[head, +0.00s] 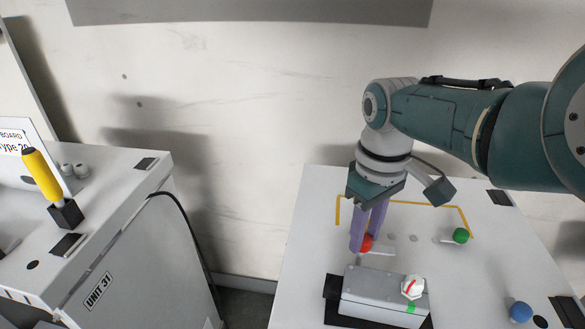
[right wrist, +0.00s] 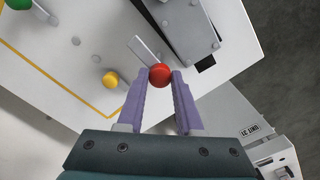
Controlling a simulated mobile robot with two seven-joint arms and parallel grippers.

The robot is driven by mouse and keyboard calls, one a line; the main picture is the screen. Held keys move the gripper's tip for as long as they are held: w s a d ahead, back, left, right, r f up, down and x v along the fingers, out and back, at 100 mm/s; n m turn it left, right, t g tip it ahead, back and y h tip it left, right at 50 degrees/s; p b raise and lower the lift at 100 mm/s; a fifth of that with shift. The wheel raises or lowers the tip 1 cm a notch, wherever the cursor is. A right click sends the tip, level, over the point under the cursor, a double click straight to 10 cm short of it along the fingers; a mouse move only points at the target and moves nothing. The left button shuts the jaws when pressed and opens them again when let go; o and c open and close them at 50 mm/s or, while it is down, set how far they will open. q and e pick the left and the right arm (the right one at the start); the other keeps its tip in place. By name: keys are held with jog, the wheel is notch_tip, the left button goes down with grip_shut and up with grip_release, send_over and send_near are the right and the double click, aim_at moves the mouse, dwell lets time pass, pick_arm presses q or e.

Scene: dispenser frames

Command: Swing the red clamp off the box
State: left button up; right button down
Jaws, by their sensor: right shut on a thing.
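The red clamp's ball knob (head: 366,242) is between the purple fingers of my right gripper (head: 362,248). In the right wrist view the red knob (right wrist: 160,74) sits between the tips of my right gripper (right wrist: 161,76), which is shut on it. The clamp's pale flat bar (head: 382,249) runs right from the knob, behind the box. In the right wrist view the bar (right wrist: 143,50) lies beside the box (right wrist: 180,30), with no overlap visible. The grey box (head: 380,290) has a white dial with a red mark (head: 413,287) on top. My left gripper is out of view.
A green knob (head: 460,235) and a blue knob (head: 520,311) stand on the white table (head: 310,230). A yellow knob (right wrist: 110,78) shows in the right wrist view. A yellow-handled tool (head: 42,175) stands on the left cabinet (head: 110,200); a gap separates cabinet and table.

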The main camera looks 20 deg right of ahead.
dwell(0.4)
jog(key=c, duration=0.6)
grip_release()
jog(key=shift+o, duration=0.2)
notch_tip(320, 180, up, 3)
jog(key=shift+r+p, duration=0.1)
jog(key=shift+p, duration=0.95)
notch_tip(320, 180, up, 7)
jog(key=shift+p, duration=0.3)
